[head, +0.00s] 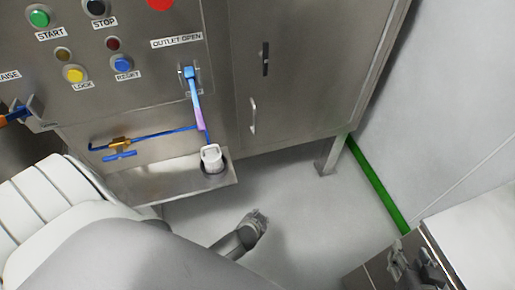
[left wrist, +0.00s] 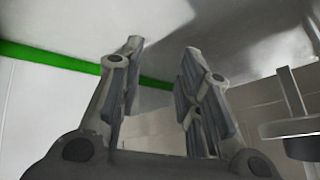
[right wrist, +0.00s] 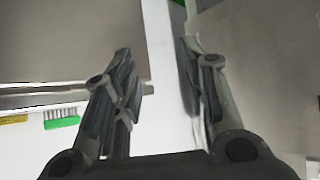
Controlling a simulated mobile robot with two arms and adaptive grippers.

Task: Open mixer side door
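The mixer side door (head: 310,75) is a flat steel panel in the upper middle of the head view, and it looks shut. It carries a vertical bar handle (head: 252,116) and a dark slotted latch (head: 265,58). My left gripper (head: 256,221) is low over the floor, below the door and apart from it, partly hidden by my arm. The left wrist view shows its fingers (left wrist: 163,62) apart and empty. My right gripper (head: 412,260) is at the lower right, well away from the handle. The right wrist view shows its fingers (right wrist: 157,60) apart with nothing between them.
A control panel (head: 120,95) with buttons and a blue-purple lever (head: 195,95) is left of the door. A white cup-like piece (head: 211,158) sits on a steel ledge (head: 150,183) below. A steel-edged bench (head: 480,235) stands lower right. A green brush (right wrist: 62,118) shows in the right wrist view.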

